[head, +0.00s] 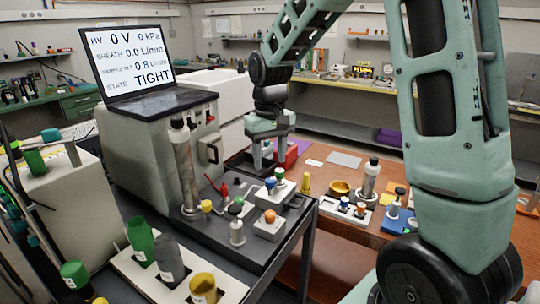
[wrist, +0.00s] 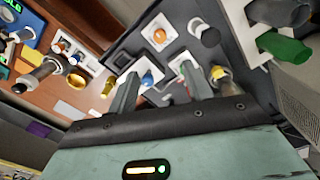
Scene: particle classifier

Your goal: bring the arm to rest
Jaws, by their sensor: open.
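My gripper (head: 270,164) hangs from my arm in the middle of the head view, fingers pointing down. It is beside the right side of the grey instrument (head: 150,140), near a dark tray with a red part (head: 292,155). In the wrist view the two fingers of my gripper (wrist: 160,82) stand apart with nothing held between them. Whether the fingertips touch anything below cannot be told. My arm bends over from the right side of the head view.
A screen (head: 125,62) on the instrument reads "STATE TIGHT". A metal column (head: 186,165) and small coloured-knob fittings stand on the dark cart (head: 255,245). A brass bowl (head: 339,188) and more fittings sit on the brown table (head: 325,153). Coloured cups (head: 140,238) stand front left.

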